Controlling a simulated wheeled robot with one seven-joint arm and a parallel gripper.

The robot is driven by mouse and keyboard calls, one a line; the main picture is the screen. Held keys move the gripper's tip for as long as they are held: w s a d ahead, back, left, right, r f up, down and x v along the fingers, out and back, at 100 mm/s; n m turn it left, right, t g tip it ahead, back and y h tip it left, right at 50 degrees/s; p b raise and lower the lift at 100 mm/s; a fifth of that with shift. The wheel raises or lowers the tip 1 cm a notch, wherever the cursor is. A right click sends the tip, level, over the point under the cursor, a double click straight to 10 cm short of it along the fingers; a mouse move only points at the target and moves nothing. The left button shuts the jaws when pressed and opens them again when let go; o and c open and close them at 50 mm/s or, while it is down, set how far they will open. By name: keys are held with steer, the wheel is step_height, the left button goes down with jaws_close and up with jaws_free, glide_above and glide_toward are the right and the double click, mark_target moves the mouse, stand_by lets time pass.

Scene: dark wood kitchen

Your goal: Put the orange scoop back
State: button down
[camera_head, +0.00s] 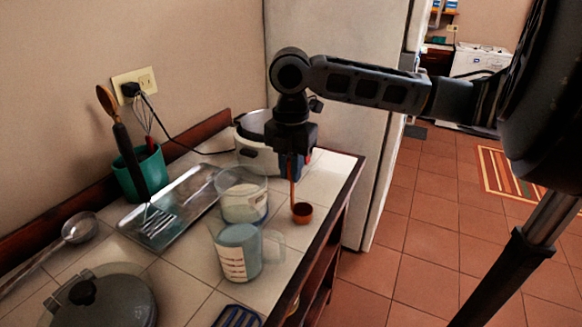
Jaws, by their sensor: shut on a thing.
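An orange scoop (302,211) with a long thin handle hangs upright, bowl down, below my gripper (294,158). My gripper is shut on the top of its handle, and the fingers are partly hidden by the wrist. The bowl is near the counter's right front edge; I cannot tell whether it touches the tiles. To its left stands a clear container (243,199) with pale contents. In front of that is a clear measuring jug (238,252) with a bluish inside and a handle on the right.
A steel tray (181,199) and a green utensil holder (139,176) stand along the wall. A white cooker with a cord (258,158) is behind my gripper, beside the fridge (340,140). A lidded pan (104,302) and ladle (78,229) are at the front left.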

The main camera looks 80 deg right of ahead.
steer(key=shift+f, duration=0.2)
steer(key=c, duration=1.1)
jaws_free()
steer(key=shift+r, duration=0.2)
step_height(320, 180, up, 12)
steer(key=shift+r+b, duration=0.1)
steer(key=shift+b, duration=0.3)
